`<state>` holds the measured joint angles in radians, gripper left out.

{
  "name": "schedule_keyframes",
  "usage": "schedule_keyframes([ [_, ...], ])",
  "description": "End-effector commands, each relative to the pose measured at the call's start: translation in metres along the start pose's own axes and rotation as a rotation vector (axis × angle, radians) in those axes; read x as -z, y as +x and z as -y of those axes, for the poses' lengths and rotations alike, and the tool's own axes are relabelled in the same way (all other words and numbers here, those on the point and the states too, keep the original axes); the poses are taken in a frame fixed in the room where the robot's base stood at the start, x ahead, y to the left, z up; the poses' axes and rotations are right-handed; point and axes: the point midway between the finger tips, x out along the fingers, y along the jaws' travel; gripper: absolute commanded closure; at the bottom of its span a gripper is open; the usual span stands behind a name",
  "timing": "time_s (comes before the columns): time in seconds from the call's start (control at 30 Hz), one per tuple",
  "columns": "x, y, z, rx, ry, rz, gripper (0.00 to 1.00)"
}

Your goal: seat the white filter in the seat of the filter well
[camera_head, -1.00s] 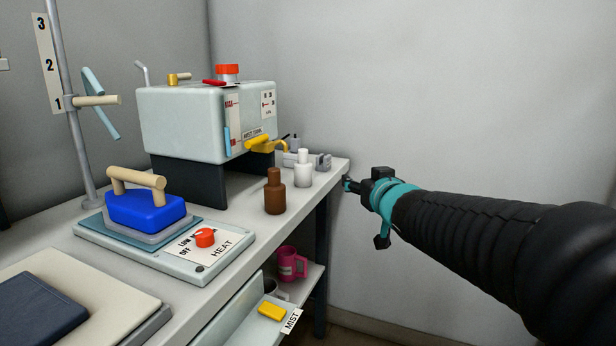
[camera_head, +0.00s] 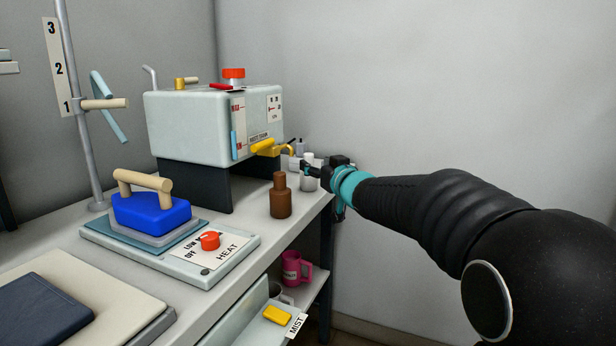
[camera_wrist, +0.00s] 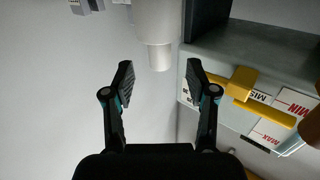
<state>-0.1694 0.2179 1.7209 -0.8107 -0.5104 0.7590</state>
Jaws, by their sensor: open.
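I cannot make out a white filter or a filter well for certain in either view. My gripper (camera_head: 313,170) is at the far right corner of the bench, in front of a white bottle (camera_head: 308,184) and partly hiding it. In the wrist view my gripper (camera_wrist: 159,76) is open and empty, its two dark fingers spread. The white bottle (camera_wrist: 158,22) shows there upside down. Its neck lies just beyond the fingertips, in line with the gap between them, and I see no contact.
The mist tank (camera_head: 190,125) with its yellow tap (camera_head: 268,147) stands left of my gripper; the tap is near the right finger in the wrist view. A brown bottle (camera_head: 281,198) stands in front. A blue iron (camera_head: 150,213) sits further left. Right of the bench is free.

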Motion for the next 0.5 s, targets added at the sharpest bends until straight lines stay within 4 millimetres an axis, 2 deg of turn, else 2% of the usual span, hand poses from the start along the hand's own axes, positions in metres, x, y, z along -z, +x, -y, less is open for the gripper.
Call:
schedule_keyframes([
  [0.3, 0.003, 0.038, 0.0, 0.001, -0.001, 0.0, 0.43],
  [0.5, 0.003, 0.051, 0.0, -0.001, -0.001, 0.0, 0.43],
])
